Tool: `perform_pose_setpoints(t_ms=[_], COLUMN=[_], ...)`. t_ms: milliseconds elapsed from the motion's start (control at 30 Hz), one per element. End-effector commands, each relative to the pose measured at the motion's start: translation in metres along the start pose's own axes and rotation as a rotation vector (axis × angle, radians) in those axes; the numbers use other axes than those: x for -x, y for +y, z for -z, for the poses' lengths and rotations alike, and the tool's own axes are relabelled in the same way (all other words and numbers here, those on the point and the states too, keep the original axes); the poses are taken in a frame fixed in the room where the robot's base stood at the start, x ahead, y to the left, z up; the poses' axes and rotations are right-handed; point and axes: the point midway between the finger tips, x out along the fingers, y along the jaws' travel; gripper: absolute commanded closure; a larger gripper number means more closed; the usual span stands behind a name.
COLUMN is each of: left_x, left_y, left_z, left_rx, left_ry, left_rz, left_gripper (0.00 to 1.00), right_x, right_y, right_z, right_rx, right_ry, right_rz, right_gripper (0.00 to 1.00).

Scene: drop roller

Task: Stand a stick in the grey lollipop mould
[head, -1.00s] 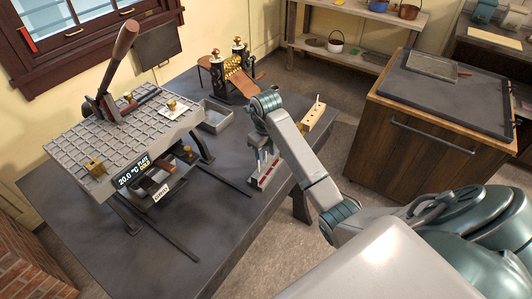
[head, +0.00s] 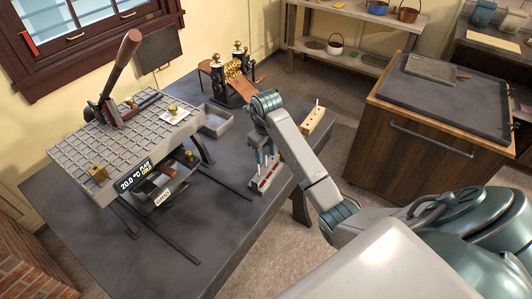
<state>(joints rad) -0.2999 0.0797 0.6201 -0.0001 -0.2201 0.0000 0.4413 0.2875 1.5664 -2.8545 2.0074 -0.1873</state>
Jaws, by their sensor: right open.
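The grey lollipop mould (head: 257,186), a narrow block with red showing along it, lies near the right edge of the dark table. My right gripper (head: 266,163) points down over the mould, with its fingers open and apart. The fingers and wrist hide part of the mould. I cannot tell whether a stick stands between the fingers. A pale wooden block with holes (head: 314,120) sits just behind and right of the mould, with one thin stick (head: 317,103) upright at its far end. My left gripper is not in view.
A large gridded plate press (head: 95,157) with a long wooden lever stands at left on the table (head: 175,235). A grey tray (head: 216,123) and a brass roller machine (head: 233,73) are behind. The front of the table is mostly clear.

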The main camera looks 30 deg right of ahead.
Motion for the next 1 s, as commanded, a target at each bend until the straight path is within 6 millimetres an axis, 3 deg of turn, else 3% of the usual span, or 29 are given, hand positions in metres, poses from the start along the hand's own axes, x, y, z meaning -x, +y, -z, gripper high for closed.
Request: perform_pose_setpoints(t_ms=[600,1000], left_x=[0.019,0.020], left_y=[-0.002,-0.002], left_z=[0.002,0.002], left_rx=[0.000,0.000], left_ry=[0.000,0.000], left_rz=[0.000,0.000], left_gripper=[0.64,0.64], right_x=[0.020,0.021], right_y=[0.000,0.000], right_z=[0.000,0.000], right_rx=[0.000,0.000], right_ry=[0.000,0.000], right_rz=[0.000,0.000], right_gripper=[0.56,0.56])
